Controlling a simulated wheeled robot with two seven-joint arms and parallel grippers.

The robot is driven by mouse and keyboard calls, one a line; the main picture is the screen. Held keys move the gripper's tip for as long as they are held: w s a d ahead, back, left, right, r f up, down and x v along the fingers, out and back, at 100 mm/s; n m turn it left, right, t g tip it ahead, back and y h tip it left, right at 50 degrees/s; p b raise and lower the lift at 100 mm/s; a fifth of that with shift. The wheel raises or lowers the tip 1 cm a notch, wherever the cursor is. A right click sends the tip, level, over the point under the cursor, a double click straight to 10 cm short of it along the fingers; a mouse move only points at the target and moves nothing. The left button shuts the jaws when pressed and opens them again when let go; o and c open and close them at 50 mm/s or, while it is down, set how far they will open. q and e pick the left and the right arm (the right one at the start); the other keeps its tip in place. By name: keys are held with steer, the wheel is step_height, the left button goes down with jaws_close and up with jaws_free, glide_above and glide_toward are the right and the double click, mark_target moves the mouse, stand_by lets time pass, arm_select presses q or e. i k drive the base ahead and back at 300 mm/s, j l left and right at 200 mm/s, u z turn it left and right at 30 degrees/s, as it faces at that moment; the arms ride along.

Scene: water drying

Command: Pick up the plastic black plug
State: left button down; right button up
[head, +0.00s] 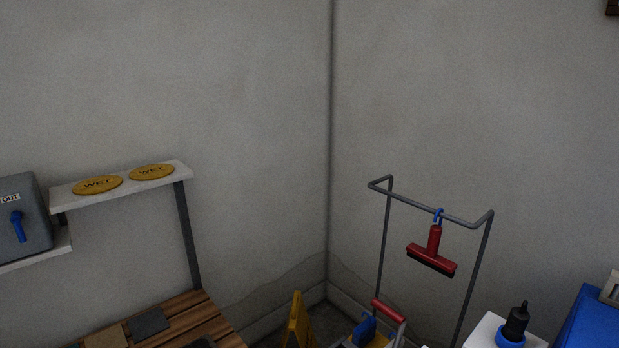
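A black plug-like object (516,322) with a narrow top stands upright at the lower right in the head view. Its lower end sits in or on a blue ring (510,340), on a white surface (484,333). I cannot tell how deep it sits in the ring. Neither of my grippers is in view.
A grey rack (430,208) holds a red squeegee (432,252) left of the plug. A blue box (592,325) stands to its right. A yellow sign (297,322), a wooden bench (177,320) and a shelf with yellow discs (97,185) are further left.

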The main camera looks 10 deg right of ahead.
mark_target(516, 324)
steer(key=k+z, duration=0.2)
steer(key=z, duration=1.25)
steer(key=i+j+z, duration=0.15)
steer(key=z, duration=0.2)
